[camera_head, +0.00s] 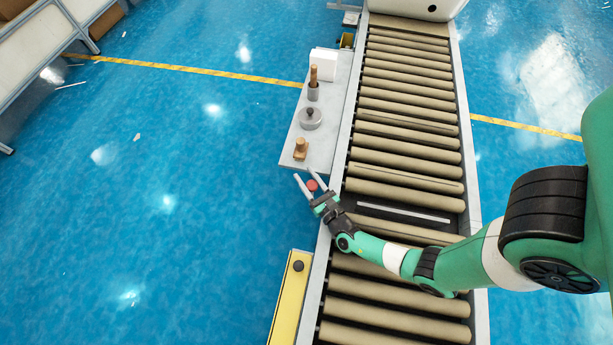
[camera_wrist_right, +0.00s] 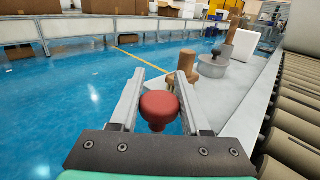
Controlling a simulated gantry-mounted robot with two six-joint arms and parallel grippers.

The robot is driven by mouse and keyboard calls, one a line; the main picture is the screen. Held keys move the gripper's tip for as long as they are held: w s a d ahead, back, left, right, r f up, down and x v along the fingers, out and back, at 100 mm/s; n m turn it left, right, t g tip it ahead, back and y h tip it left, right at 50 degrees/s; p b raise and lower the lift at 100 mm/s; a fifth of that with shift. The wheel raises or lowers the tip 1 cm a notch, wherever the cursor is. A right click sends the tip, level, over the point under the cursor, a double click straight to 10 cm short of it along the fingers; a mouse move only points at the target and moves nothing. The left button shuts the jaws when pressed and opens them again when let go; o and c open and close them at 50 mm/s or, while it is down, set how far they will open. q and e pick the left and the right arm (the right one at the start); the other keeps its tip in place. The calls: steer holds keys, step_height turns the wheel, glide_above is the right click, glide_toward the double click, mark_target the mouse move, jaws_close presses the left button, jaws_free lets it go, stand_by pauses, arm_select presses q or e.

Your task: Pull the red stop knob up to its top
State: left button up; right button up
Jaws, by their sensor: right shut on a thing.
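The red stop knob (camera_head: 312,185) is at the left edge of the conveyor, just below the end of the grey side shelf. In the right wrist view the round red knob (camera_wrist_right: 160,107) sits between the two fingers of my right gripper (camera_wrist_right: 160,76), with its shaft below mostly hidden. My right gripper (camera_head: 307,175) is shut on the knob, one finger on each side of it. The fingertips reach past the knob. How far up the knob stands cannot be told. My left gripper is not in view.
The side shelf (camera_head: 318,140) holds a wooden stamp-like piece (camera_head: 300,149), a metal weight (camera_head: 310,117), a wooden-handled tool (camera_head: 313,84) and a white block (camera_head: 323,62). A yellow box (camera_head: 290,300) with a black button stands below. Conveyor rollers (camera_head: 405,165) lie right; blue floor is clear left.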

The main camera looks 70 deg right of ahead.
jaws_close()
steer(key=shift+r, duration=0.15)
stand_by(0.8)
step_height(320, 180, up, 6)
steer(key=p, duration=0.5)
steer(key=shift+r+p, duration=0.25)
steer(key=shift+p, duration=0.1)
steer(key=o, duration=1)
jaws_free()
steer(key=shift+o, duration=0.2)
steer(key=shift+f, duration=0.1)
